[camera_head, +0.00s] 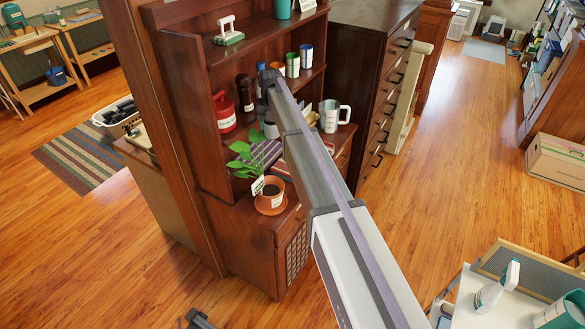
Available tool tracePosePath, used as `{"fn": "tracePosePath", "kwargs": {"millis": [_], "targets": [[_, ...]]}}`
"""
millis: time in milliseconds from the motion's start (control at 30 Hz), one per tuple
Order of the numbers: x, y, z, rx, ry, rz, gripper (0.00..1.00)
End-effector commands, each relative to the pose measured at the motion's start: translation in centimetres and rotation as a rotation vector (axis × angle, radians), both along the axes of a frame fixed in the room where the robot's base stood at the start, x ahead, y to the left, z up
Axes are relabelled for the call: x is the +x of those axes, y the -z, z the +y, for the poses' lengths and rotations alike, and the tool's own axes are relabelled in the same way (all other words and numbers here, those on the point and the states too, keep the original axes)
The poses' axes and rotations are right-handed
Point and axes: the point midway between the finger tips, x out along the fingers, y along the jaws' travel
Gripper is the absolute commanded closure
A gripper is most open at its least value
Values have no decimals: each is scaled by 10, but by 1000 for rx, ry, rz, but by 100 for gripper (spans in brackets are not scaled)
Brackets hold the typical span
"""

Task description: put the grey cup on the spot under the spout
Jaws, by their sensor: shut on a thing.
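My arm reaches from the lower right up to a dark wooden hutch (258,228), and its far end is in front of the shelves. My gripper (268,117) is small and partly hidden by my arm, below the arm's dark end joint. It is shut on a small grey thing that looks like the grey cup (270,131), just above the hutch's counter. The cup's underside and any gap to the counter are unclear. I cannot make out a spout or the spot under it; my arm covers part of the counter.
A potted plant (270,195) stands at the counter's front left. A white and green mug (330,116) stands right of my arm. A red canister (224,112) is at the left, with several small cans (292,65) on the shelf. A tall drawer cabinet (375,80) stands at the right.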

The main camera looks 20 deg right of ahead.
Motion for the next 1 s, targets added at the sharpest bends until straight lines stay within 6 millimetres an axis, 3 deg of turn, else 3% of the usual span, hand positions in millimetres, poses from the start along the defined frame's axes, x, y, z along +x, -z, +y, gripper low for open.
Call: {"fn": "tracePosePath", "kwargs": {"millis": [33,100,700,800,1000], "targets": [[0,24,0,0,1,0,70],[0,46,0,0,1,0,70],[0,219,0,0,3,0,70],[0,231,0,0,3,0,70],[0,235,0,0,3,0,70]]}}
